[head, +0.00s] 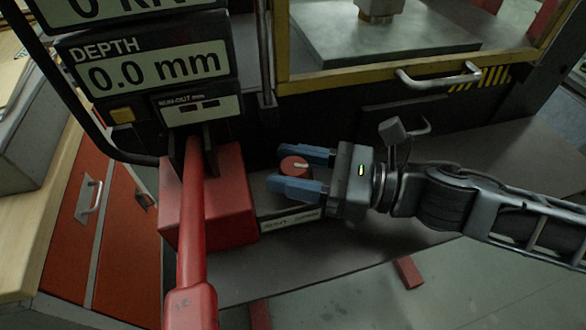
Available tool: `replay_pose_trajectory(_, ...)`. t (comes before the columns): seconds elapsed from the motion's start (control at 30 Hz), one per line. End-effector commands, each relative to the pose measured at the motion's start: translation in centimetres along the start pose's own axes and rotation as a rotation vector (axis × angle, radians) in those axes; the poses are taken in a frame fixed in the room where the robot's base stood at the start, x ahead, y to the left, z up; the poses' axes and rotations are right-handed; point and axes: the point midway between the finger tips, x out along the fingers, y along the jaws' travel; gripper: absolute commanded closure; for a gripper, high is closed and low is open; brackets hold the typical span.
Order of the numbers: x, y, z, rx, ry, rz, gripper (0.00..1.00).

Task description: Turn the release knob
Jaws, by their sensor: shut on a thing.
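The release knob (294,165) is a small round orange-red knob with a pale pointer mark on top. It sits on a low dark block with a pale label strip (290,219) on its front, right of a red box. My gripper (295,171) reaches in from the right with its two blue fingers on either side of the knob, shut on it. The far finger lies behind the knob and the near finger in front. The fingers partly hide the knob's sides and the block's top.
A red lever (193,230) rises from the red box (230,200), left of my gripper. A display reading "DEPTH 0.0 mm" (150,75) stands above. A yellow-framed guard with a handle (438,77) is behind. Red pieces (408,272) lie at the front. Orange cabinet doors (125,245) are at left.

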Motion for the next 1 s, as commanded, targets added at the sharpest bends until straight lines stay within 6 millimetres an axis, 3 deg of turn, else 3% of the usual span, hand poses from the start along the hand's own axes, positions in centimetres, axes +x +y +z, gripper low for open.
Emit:
replay_pose_trajectory(0.5,-0.05,-0.06,-0.45,0.000,0.002,0.320,0.81)
replay_pose_trajectory(1.0,-0.11,-0.06,-0.24,0.001,0.002,0.370,0.82)
